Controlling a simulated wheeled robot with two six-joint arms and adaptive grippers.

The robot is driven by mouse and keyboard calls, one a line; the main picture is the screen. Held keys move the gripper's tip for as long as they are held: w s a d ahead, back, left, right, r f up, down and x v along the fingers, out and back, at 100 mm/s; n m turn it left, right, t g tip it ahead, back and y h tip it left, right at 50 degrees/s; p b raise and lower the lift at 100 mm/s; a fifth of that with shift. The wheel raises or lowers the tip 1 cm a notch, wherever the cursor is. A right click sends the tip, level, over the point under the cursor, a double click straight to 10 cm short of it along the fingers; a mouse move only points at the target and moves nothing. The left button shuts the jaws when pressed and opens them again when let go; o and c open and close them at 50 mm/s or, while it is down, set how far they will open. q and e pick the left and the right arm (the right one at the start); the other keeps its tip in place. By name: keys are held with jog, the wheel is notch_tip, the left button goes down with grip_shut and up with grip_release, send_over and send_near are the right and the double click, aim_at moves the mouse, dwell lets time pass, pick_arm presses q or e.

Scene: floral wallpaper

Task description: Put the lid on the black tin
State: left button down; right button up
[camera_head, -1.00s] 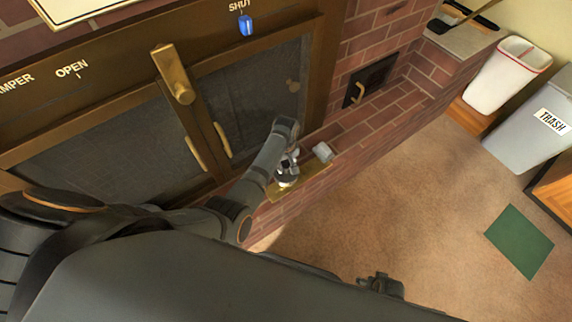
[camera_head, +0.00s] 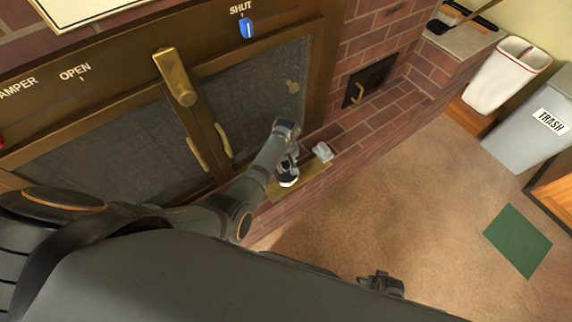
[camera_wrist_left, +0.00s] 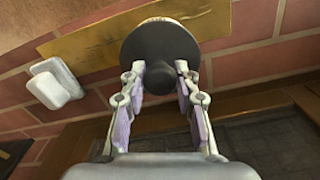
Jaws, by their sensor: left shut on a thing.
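My left gripper (camera_head: 288,166) is low over the brass-coloured plate on the brick hearth. In the left wrist view its fingers (camera_wrist_left: 160,82) are shut on the knob of a dark round lid (camera_wrist_left: 150,45). The lid is out over the plate, and a pale edge shows just beyond its far rim. In the head view a small black-and-white shape (camera_head: 288,180) shows under the fingertips. I cannot tell how much of it is lid and how much is tin. The black tin is not clearly visible. A dark part at the bottom (camera_head: 382,284) looks like my right gripper; its jaws are unclear.
The brass plate (camera_head: 310,181) lies along the hearth's edge. A small white object (camera_head: 322,151) sits beside my left gripper, also in the wrist view (camera_wrist_left: 54,84). The fireplace doors (camera_head: 228,110) stand behind. White and grey bins (camera_head: 530,125) and a green mat (camera_head: 517,241) are right.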

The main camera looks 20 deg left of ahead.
dwell(0.7)
pick_arm(q)
jog(key=c, duration=0.9)
grip_release()
jog(key=shift+o, duration=0.3)
jog(key=o, duration=0.4)
